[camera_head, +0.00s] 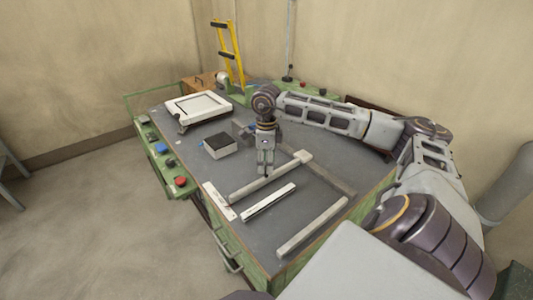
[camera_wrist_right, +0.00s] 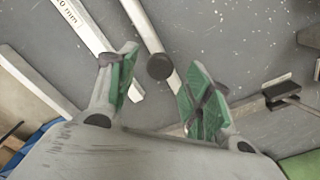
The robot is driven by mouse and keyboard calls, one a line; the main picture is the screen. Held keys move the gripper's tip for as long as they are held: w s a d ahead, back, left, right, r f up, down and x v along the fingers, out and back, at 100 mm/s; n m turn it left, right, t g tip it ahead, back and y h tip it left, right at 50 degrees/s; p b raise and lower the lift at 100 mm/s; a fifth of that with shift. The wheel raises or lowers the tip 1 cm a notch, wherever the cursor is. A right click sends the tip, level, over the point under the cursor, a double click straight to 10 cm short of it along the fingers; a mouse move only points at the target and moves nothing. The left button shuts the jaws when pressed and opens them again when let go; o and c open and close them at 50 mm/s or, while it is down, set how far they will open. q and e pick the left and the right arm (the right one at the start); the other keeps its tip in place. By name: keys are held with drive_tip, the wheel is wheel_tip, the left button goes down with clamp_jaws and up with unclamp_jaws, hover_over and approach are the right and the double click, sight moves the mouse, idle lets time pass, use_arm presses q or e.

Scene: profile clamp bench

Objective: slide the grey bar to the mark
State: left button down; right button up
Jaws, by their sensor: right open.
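A pale grey bar (camera_head: 249,187) lies slantwise on the bench, with a blockish piece at its far end. My right gripper (camera_head: 265,174) is over this bar, jaws pointing down. In the wrist view the gripper (camera_wrist_right: 160,90) is open, its green pads apart on either side of the bar (camera_wrist_right: 146,28) and its dark round knob (camera_wrist_right: 160,66). I cannot tell whether the pads touch it. A white strip with a dark line (camera_head: 268,202) lies parallel; in the wrist view it bears "mm" lettering (camera_wrist_right: 78,22). I cannot make out which line is the mark. My left gripper is out of view.
Another pale bar (camera_head: 312,226) lies near the front right edge. A printed white card (camera_head: 218,201) lies at the left edge. A black-topped box (camera_head: 220,145) and a white framed tray (camera_head: 198,108) stand farther back. Buttons line the green left edge (camera_head: 160,148).

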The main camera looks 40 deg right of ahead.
wheel_tip(320, 180, up, 10)
drive_tip(key=shift+f, duration=0.25)
idle(0.3)
drive_tip(key=shift+f, duration=0.1)
idle(0.6)
